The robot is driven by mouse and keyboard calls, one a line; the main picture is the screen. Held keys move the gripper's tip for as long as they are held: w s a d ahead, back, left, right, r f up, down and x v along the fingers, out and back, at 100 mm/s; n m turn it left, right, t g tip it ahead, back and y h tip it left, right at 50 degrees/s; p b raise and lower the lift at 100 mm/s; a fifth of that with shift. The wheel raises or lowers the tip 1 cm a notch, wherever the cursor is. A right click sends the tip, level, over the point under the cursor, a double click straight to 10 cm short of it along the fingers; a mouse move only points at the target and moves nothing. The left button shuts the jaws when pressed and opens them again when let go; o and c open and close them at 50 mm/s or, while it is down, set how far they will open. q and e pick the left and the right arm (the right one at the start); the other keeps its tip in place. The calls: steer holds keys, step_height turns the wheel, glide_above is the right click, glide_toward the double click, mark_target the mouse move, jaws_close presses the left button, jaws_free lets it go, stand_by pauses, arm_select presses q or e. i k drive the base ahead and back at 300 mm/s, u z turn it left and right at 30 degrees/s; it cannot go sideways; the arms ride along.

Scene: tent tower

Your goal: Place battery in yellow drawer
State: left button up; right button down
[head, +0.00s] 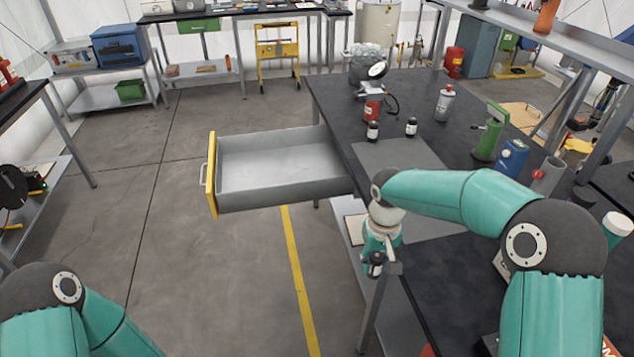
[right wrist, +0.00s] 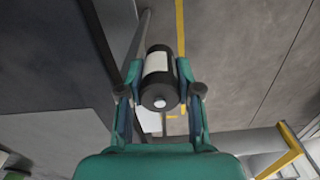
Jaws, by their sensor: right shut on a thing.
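The drawer with the yellow front (head: 211,175) is pulled out to the left of the dark workbench (head: 425,110). Its grey inside looks empty. Part of it shows at the lower right of the right wrist view (right wrist: 290,150). My right gripper (head: 382,264) is shut on a black battery with a white band (right wrist: 160,78). The battery also shows small in the head view (head: 375,263). It is held by the bench edge, to the right of and nearer than the drawer, apart from it. My left arm shows at the bottom left, but its gripper is out of view.
Two similar small black-and-white cylinders (head: 373,131) (head: 411,127) stand on the bench by a grey mat (head: 395,155). The floor left of the bench is clear.

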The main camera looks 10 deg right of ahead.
mark_target(300, 170)
steer(key=k, duration=0.45)
steer(key=u, duration=0.4)
steer(key=i, duration=1)
steer(key=u, duration=0.4)
steer(key=i, duration=1.15)
steer(key=z, duration=0.55)
steer(key=i, duration=0.5)
steer(key=z, duration=0.2)
